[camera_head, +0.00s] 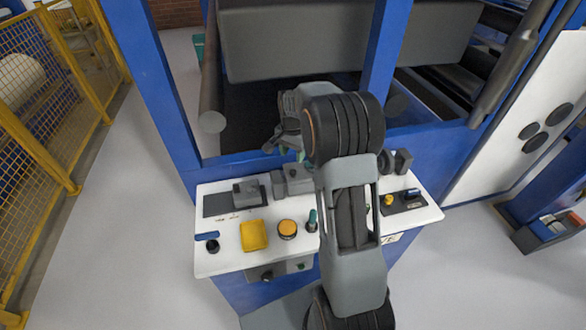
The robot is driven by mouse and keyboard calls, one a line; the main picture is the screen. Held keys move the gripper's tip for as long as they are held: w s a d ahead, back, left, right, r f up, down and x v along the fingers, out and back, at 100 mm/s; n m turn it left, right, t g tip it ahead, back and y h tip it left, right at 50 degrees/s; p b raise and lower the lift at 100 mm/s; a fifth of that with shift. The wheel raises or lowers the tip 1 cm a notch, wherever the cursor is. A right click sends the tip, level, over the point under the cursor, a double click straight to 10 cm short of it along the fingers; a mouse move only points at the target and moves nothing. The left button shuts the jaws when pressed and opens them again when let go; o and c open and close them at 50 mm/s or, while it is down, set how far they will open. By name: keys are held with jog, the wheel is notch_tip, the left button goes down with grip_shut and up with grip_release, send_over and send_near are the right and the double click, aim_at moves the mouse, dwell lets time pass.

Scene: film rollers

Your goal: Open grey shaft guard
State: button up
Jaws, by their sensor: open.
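A large grey panel (295,42), which looks like the grey shaft guard, spans the blue machine frame at the top. Its upper edge is cut off by the picture, and no hinge or handle can be made out. My gripper (284,146) is open, low in front of the panel, above the back edge of the white control desk. Nothing shows between its fingers. My arm hides the middle of the desk and part of the frame opening.
The white control desk (222,262) carries a yellow box (254,235), an orange button (287,228) and several dark knobs and blocks. Blue posts (160,90) flank the opening. Yellow mesh fencing (40,140) stands at left, with clear grey floor between.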

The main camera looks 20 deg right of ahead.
aim_at(293, 171)
notch_tip(293, 171, down, 8)
jog(key=shift+p, duration=0.45)
grip_shut()
dwell(0.4)
